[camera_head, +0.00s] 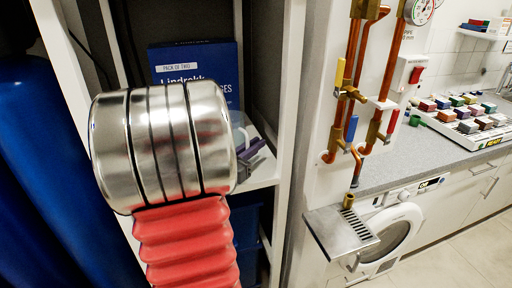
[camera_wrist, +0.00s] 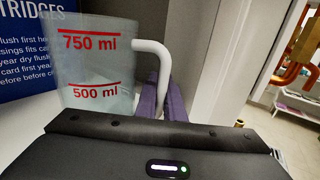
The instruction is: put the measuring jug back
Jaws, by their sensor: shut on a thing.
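The measuring jug (camera_wrist: 95,68) is clear with red 750 ml and 500 ml marks and a white handle on its right side. It looks upright in the wrist view; its base is hidden by my gripper's body. My gripper (camera_wrist: 170,98) has purple fingers, shut on the jug's handle. In the head view my gripper (camera_head: 250,162) is at the shelf's front, mostly behind my arm. Only a sliver of the jug (camera_head: 241,138) shows there. I cannot tell whether its base touches the shelf.
A blue cartridge box (camera_head: 195,62) stands at the back of the white shelf (camera_head: 262,178), behind the jug. The cabinet's white upright (camera_head: 281,85) is close on the right. Copper pipes (camera_head: 347,95), a drip tray (camera_head: 342,232) and a worktop (camera_head: 415,150) lie further right.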

